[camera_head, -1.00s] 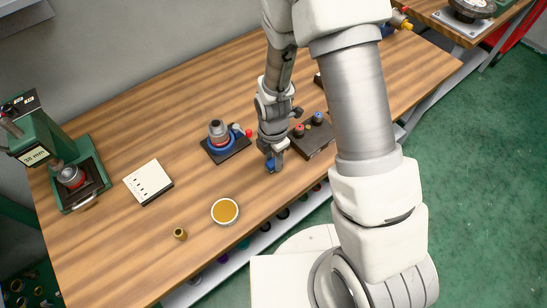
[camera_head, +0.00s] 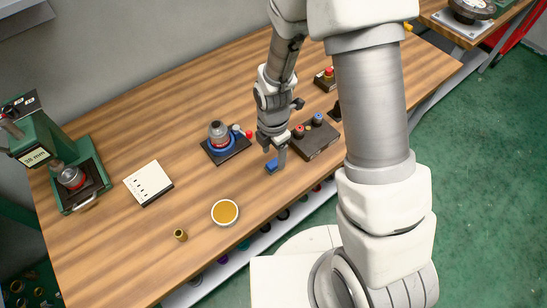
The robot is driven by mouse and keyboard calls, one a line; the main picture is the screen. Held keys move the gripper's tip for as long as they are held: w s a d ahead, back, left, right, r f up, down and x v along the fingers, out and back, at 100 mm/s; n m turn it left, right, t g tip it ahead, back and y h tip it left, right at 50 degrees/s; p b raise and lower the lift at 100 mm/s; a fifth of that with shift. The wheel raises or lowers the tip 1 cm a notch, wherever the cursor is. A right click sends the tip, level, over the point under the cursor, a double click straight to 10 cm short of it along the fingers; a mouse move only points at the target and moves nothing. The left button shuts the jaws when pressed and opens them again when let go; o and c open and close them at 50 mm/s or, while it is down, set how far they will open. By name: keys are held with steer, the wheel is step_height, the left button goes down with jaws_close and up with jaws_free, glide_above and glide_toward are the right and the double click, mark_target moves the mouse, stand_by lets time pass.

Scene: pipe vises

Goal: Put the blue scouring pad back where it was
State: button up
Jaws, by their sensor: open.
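The small blue scouring pad (camera_head: 271,166) lies on the wooden workbench (camera_head: 110,235), near its front edge. My gripper (camera_head: 277,153) points down just above and beside the pad, and its jaws are open. The fingers are small and partly overlap the pad's right side in this view. I cannot tell whether a finger still touches it.
A dark box with red and blue knobs (camera_head: 316,139) stands close to the right of my gripper. A blue-and-red vise (camera_head: 219,136) is to the left. A bowl of amber liquid (camera_head: 225,212), a brass fitting (camera_head: 180,235) and a white box (camera_head: 149,182) stand further left.

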step_height(320, 180, up, 8)
steer(key=r, duration=0.1)
step_height(320, 180, up, 9)
steer(key=m+t, duration=0.2)
steer(key=m, duration=0.5)
glide_above(273, 163)
steer(key=d, duration=0.4)
steer(key=s+d+r+m+t, duration=0.1)
steer(key=s+d+r+m, duration=0.2)
steer(key=s+r+m, duration=0.3)
steer(key=s+d+r+m+t, duration=0.2)
steer(key=s+r+m, duration=0.4)
steer(key=m, duration=0.5)
step_height(273, 163, up, 2)
steer(key=shift+s+d+r+m+t, duration=0.15)
steer(key=shift+d+m+t, duration=0.2)
steer(key=shift+d, duration=0.55)
steer(key=shift+d, duration=0.1)
